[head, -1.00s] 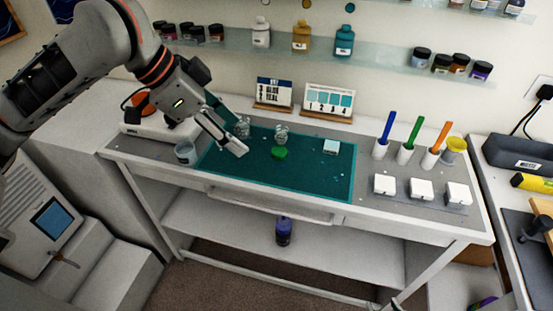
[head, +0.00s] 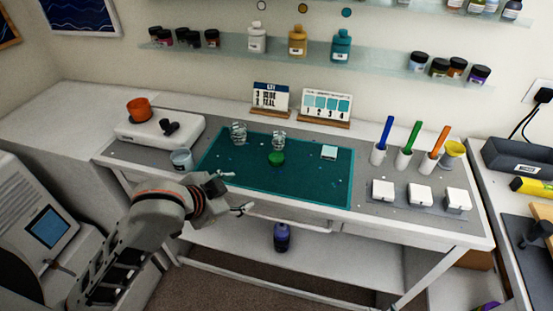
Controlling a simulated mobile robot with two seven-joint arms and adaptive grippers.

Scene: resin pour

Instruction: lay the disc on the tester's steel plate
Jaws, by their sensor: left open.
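A small green round piece (head: 276,158), which looks like the disc, lies on the teal mat (head: 300,185) near its middle, in front of two clear cups. My left gripper (head: 240,191) is open and empty. It appears at the mat's front left edge, left of and nearer than the green piece, and apart from it. Two devices show: a low white one (head: 190,128) at the bench's back left, with a black knobbed part on it, and a grey machine (head: 48,226) with a blue screen at the far left. My right gripper is not in view.
Two clear cups (head: 239,133) stand at the mat's back. A pale square block (head: 329,152) lies on its right. A grey-blue cup (head: 181,160) stands left of the mat. Colored sticks in white holders (head: 405,155) and white boxes (head: 420,191) fill the bench's right.

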